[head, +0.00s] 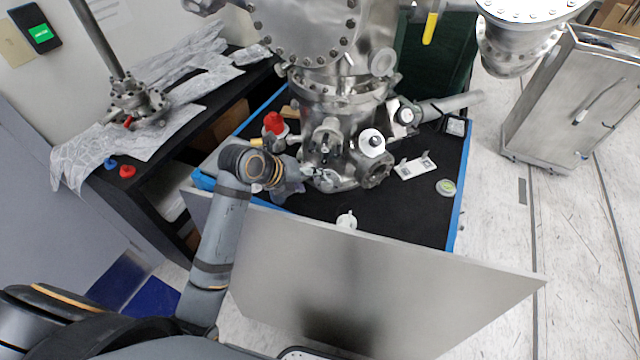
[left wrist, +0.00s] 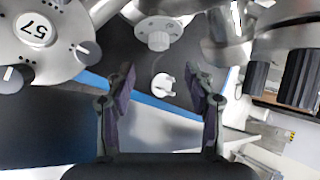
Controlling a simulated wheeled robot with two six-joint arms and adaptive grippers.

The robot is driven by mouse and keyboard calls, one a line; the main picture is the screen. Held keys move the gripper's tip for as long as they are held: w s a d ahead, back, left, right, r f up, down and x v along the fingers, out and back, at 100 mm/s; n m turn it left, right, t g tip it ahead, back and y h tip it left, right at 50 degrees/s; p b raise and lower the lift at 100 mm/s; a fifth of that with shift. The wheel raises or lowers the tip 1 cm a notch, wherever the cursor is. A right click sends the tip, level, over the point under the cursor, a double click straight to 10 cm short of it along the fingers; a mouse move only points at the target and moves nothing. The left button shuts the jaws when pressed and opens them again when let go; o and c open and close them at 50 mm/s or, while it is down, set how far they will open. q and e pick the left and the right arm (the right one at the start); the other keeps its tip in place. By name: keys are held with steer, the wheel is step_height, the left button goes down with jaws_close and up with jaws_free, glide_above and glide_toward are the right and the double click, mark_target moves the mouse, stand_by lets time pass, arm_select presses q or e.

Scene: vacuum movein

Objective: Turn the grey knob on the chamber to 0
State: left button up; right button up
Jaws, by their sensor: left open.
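The metal chamber (head: 335,110) stands on the black table. In the left wrist view, a round grey part (left wrist: 45,38) with a white circle reading 57 and short pegs around it shows at the upper left; I cannot tell for sure whether it is the task's knob. A pale round knob-like fitting (left wrist: 158,32) shows at the top middle. My left gripper (head: 312,173) is at the chamber's lower left front in the head view. In the left wrist view its two dark fingers (left wrist: 163,72) are apart with nothing held between them. My right gripper does not show.
A small white piece (head: 347,220) stands near the table's front edge, and it also shows beyond my fingers (left wrist: 163,85). A metal panel (head: 350,285) stands in front. A white plate (head: 415,166) and a round item (head: 446,187) lie right of the chamber.

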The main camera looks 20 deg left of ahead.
mark_target(326, 186)
arm_select(q)
steer(key=x, duration=0.7)
steer(key=shift+w+a, duration=0.1)
steer(key=shift+a, duration=0.1)
steer(key=shift+w+d+f, duration=0.25)
steer(key=shift+f, duration=0.2)
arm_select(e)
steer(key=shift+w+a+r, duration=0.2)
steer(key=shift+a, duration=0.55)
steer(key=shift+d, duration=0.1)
arm_select(q)
jaws_close()
steer(key=shift+a+f+n, duration=0.1)
steer(key=shift+f+n, duration=0.15)
steer(key=shift+n, duration=0.05)
steer(key=shift+r+h, duration=0.2)
steer(key=shift+h, duration=0.2)
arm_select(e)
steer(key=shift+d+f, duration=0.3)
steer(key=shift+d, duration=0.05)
